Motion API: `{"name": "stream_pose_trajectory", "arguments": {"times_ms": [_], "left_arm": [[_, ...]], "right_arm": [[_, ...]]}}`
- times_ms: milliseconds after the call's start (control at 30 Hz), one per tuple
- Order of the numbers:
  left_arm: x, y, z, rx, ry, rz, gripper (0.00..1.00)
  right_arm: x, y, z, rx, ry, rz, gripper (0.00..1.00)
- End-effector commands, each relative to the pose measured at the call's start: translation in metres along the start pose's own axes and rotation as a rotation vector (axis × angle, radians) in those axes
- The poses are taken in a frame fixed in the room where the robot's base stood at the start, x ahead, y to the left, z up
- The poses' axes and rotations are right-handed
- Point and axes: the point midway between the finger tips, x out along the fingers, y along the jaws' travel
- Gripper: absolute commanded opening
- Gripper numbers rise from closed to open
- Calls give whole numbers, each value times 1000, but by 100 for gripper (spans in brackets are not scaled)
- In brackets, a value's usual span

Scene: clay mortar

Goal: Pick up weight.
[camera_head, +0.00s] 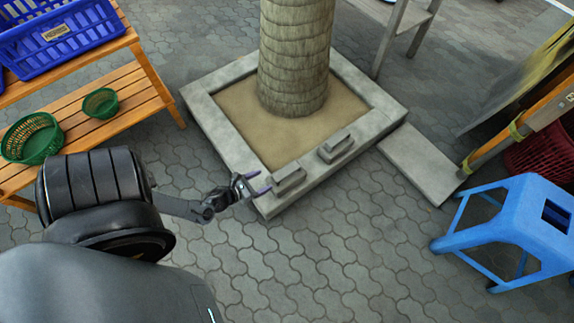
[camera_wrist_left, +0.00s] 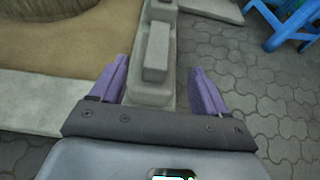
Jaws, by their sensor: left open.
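Two grey blocks that look like weights sit on the front edge of the pale stone planter (camera_head: 225,140). The nearer weight (camera_head: 289,178) is at the left and the other weight (camera_head: 336,146) is farther right. My left gripper (camera_head: 258,183) is open and empty, just left of the nearer weight. In the left wrist view, its purple fingers (camera_wrist_left: 158,72) stand on either side of the nearer weight (camera_wrist_left: 155,62). I cannot tell whether either finger touches it. The other weight (camera_wrist_left: 162,12) lies beyond. My right gripper is not in view.
A tree trunk (camera_head: 294,55) rises from the planter. A wooden rack (camera_head: 130,85) with a blue crate (camera_head: 62,42) and green baskets (camera_head: 32,138) stands at left. A blue stool (camera_head: 515,215) stands at right. The paving in front is clear.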

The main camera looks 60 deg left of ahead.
Motion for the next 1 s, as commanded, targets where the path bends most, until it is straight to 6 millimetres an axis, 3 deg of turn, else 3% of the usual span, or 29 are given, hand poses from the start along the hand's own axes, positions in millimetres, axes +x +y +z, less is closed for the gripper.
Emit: {"name": "stream_pose_trajectory", "arguments": {"times_ms": [33, 200, 600, 800, 1000], "left_arm": [[6, 1, -10, 1, -2, 0, 75], [14, 1, -15, 1, -6, 1, 75], [62, 1, -15, 0, -7, 1, 75], [70, 0, -14, 0, -6, 0, 75], [88, 0, -17, 0, -7, 0, 75]], "right_arm": [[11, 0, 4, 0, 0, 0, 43], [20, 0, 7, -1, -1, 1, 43], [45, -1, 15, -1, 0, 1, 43], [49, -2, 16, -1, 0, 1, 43], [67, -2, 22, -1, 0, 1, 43]]}}
